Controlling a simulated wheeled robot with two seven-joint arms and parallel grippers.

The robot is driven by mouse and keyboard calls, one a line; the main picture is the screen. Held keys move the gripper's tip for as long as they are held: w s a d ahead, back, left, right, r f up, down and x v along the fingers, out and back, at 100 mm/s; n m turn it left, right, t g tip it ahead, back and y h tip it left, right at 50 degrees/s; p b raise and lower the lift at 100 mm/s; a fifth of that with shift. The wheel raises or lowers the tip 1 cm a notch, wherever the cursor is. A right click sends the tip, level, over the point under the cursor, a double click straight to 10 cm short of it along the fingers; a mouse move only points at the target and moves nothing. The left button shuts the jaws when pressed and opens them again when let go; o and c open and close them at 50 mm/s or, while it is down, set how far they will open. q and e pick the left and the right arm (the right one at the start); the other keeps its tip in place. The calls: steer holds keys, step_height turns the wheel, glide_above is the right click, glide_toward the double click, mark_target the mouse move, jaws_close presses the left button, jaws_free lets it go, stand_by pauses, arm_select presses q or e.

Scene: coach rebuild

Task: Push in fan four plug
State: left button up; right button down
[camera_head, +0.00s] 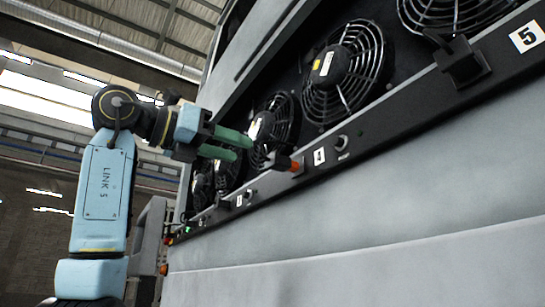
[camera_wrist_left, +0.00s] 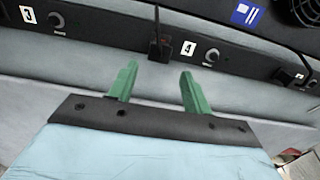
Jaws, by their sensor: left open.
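The fan four plug (camera_head: 279,161) is a small black block on the dark rail, just left of the white label 4 (camera_head: 319,156). A red-orange part (camera_head: 297,166) shows beside it. In the left wrist view the plug (camera_wrist_left: 160,47) stands upright left of the label 4 (camera_wrist_left: 188,48). My left gripper (camera_head: 244,148) has green fingers, open and empty, pointing toward the rail. In the left wrist view the gap between the fingertips (camera_wrist_left: 158,70) lies just below the plug, with no contact visible. How deep the plug sits is unclear. My right gripper is not in view.
Round caged fans (camera_head: 346,72) line the recess above the rail. Another black plug (camera_head: 461,62) sits left of label 5 (camera_head: 527,37). A knob (camera_wrist_left: 211,56) is right of label 4. The grey side panel (camera_head: 380,220) below the rail is bare.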

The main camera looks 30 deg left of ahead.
mark_target(270, 159)
arm_select(q)
steer(key=p+x, duration=0.2)
steer(key=x, duration=0.7)
steer(key=shift+w+d, duration=0.1)
steer(key=shift+w, duration=0.1)
